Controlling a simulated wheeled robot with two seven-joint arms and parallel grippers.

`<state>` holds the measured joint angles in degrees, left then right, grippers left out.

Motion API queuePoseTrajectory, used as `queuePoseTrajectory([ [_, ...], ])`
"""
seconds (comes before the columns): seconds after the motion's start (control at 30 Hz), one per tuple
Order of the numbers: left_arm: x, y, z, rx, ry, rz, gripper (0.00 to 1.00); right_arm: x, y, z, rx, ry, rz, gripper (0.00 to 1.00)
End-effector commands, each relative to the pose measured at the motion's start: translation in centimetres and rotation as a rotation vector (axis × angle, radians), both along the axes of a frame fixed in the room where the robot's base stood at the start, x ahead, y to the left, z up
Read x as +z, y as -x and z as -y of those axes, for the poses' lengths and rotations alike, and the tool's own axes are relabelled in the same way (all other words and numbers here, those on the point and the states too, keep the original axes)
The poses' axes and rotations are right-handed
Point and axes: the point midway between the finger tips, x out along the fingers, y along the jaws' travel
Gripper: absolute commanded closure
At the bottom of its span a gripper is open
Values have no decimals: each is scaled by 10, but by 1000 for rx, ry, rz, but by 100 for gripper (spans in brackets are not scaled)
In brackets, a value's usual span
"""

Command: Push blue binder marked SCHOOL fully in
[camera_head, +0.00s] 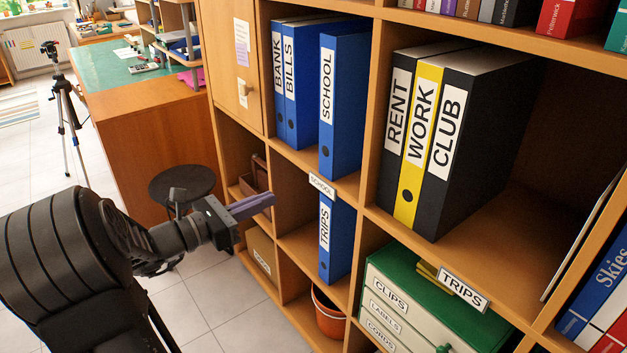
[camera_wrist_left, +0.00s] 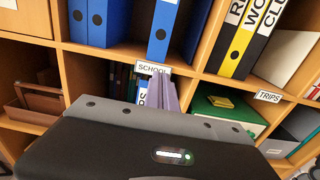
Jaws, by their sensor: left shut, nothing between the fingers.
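The blue binder marked SCHOOL (camera_head: 345,105) stands upright in the upper middle compartment, right of two blue binders marked BANK (camera_head: 278,70) and BILLS (camera_head: 291,100), with a gap between. Its lower spine also shows in the left wrist view (camera_wrist_left: 160,42). Its spine is near the shelf's front edge; I cannot tell exactly how far it sticks out. My left gripper (camera_head: 265,203) is shut and empty, in front of the shelf, lower than the SCHOOL binder and apart from it. Its purple fingers show in the left wrist view (camera_wrist_left: 163,92). My right gripper is not in view.
A blue TRIPS binder (camera_head: 335,240) stands below the SCHOOL shelf label (camera_head: 322,186). Black and yellow binders RENT, WORK and CLUB (camera_head: 450,130) fill part of the right compartment. A cabinet door (camera_head: 232,60) is at left. A stool (camera_head: 183,185) stands on the floor behind my arm.

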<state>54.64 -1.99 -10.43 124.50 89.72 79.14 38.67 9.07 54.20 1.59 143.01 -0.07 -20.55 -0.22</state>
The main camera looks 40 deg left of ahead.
Motion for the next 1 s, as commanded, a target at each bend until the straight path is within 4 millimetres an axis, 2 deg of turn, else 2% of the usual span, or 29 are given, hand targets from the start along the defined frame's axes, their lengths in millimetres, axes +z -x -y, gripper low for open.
queuePoseTrajectory([
  [0.27, 0, -1, 0, 1, -1, 0, 100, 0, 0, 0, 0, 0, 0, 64],
  [0.47, 0, -14, 4, -1, 0, 1, 100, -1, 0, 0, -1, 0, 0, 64],
  [0.67, 0, -44, 14, -2, -1, 0, 100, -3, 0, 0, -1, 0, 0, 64],
  [1.0, -1, -108, 33, 0, 0, 0, 100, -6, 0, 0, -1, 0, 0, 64],
])
